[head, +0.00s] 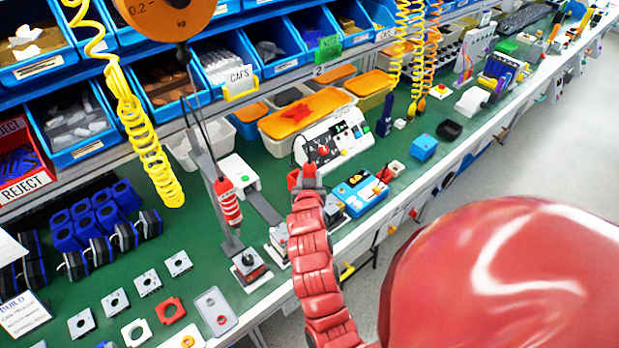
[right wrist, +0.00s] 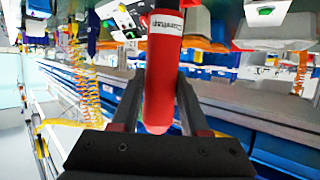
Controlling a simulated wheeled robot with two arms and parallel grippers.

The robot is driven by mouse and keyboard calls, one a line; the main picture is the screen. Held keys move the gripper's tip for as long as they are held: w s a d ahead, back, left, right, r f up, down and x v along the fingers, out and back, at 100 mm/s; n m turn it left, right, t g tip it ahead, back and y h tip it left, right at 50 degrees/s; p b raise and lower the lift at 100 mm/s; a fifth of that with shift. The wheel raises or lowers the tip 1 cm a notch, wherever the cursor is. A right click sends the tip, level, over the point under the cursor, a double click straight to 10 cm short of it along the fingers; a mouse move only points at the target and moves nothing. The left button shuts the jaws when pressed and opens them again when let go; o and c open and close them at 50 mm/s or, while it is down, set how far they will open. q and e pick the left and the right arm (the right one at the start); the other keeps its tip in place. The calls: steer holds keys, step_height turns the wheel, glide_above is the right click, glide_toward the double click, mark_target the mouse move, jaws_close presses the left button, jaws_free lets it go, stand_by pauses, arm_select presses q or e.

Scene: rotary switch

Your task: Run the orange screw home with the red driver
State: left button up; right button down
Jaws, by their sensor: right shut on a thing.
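My right gripper (head: 306,178) reaches over the bench in the head view, at the end of my red arm. The right wrist view shows its two dark fingers (right wrist: 159,90) shut on a red driver (right wrist: 163,75) with a white label. In the head view that driver is mostly hidden by the gripper. Another red tool (head: 229,203) with pale markings hangs upright to the left, above a small fixture (head: 250,265) with a dark block on it. The orange screw cannot be made out. My left gripper is not in view.
A white control panel (head: 335,140) stands behind the gripper. A blue box (head: 360,193) lies to its right. Yellow coiled cables (head: 145,125) hang over the bench. Loose plates (head: 215,310) lie front left. Blue bins line the back; green mat shows between things.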

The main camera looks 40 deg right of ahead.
mark_target(309, 169)
steer(key=shift+r, duration=0.15)
steer(key=shift+r+p, duration=0.55)
steer(key=shift+r, duration=1.6)
steer(key=shift+f, duration=0.1)
